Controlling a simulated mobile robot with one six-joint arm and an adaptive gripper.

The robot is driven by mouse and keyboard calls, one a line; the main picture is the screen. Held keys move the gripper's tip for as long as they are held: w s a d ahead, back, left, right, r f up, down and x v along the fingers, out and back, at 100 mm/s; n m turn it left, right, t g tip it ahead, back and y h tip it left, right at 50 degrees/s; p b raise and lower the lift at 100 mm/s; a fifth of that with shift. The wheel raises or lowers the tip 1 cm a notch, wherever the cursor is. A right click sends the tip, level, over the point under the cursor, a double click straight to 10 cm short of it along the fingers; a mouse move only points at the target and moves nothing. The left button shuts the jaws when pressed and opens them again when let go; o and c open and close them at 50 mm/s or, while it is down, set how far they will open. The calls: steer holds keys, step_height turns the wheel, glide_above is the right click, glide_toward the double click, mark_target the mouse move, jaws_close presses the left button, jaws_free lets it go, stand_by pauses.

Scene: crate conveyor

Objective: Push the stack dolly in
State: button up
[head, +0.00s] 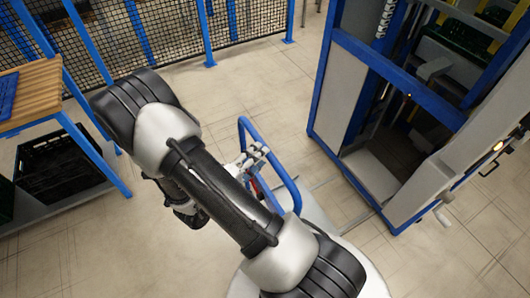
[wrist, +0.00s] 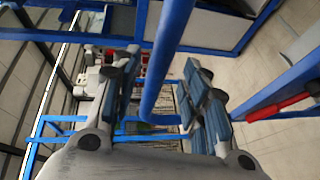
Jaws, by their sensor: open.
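A blue tubular handle loop (head: 285,180), which looks like the stack dolly's push bar, rises in the middle of the head view. The dolly's deck and load are hidden behind my arm and base. My gripper (head: 256,156) is at the upper part of this loop. In the wrist view, my gripper (wrist: 162,85) has its fingers spread wide. A blue bar (wrist: 163,65) runs between them, with gaps visible on both sides. I cannot tell whether either finger touches it.
A tall blue-framed machine (head: 345,90) with an open bay stands at the right. A wooden-topped bench (head: 40,90) with a black crate (head: 60,165) below is at the left. A mesh fence (head: 170,30) closes the back. The floor between fence and machine is clear.

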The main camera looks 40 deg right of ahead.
steer(key=shift+b+x, duration=0.35)
steer(key=shift+x, duration=1.9)
jaws_close()
